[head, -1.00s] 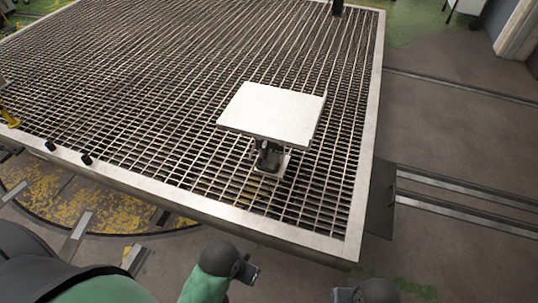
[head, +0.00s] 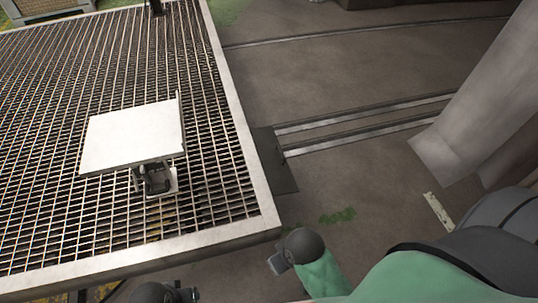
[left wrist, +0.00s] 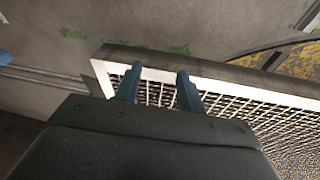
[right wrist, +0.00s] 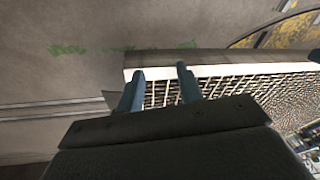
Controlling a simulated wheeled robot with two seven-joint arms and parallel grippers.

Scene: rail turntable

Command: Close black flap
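A dark flat plate (head: 274,160), which looks like the black flap, lies against the right edge of the grated platform where the rails meet it. I cannot tell its hinge or its exact tilt. My right gripper (head: 276,264) is near the platform's front right corner, apart from the plate and on its near side. My left gripper (head: 188,294) is at the bottom edge of the head view, only partly visible. The left wrist view shows its two fingers (left wrist: 160,72) apart with nothing between them. The right wrist view likewise shows two spread, empty fingers (right wrist: 161,72).
The large grated platform (head: 240,135) with a pale rim fills the left. A white square board (head: 133,135) stands on a small support on it. Rails (head: 370,122) run right from the plate. A grey column (head: 475,105) stands at right. The brown floor between is mostly clear.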

